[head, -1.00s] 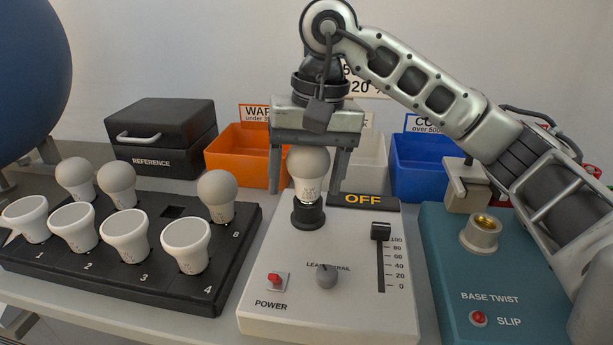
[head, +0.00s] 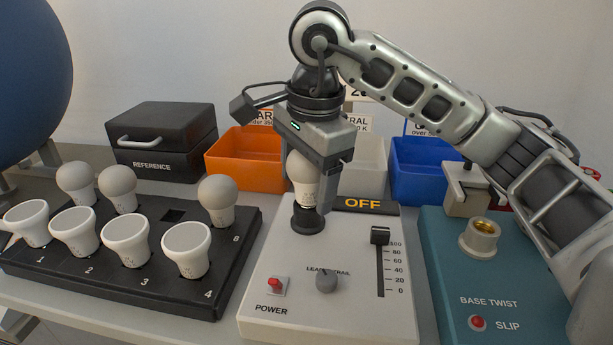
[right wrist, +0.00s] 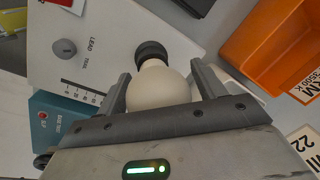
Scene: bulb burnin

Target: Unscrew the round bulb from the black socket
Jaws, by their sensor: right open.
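The round bulb (head: 301,176) is white and stands upright in the black socket (head: 307,220) on the pale test panel. In the right wrist view the bulb (right wrist: 155,88) sits between my fingers, with the black socket (right wrist: 152,51) beyond it. My right gripper (head: 312,184) is over the bulb from above, one finger on each side. Its jaws are open, and gaps show beside the globe in the wrist view (right wrist: 161,78). One finger hides part of the bulb in the head view. My left gripper is not in view.
A black tray (head: 150,283) with several bulbs stands at the left. A teal base twist box (head: 450,285) stands at the right. Behind are the black reference case (head: 160,140), an orange bin (head: 240,165) and a blue bin (head: 420,175). The panel has a slider (head: 380,237).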

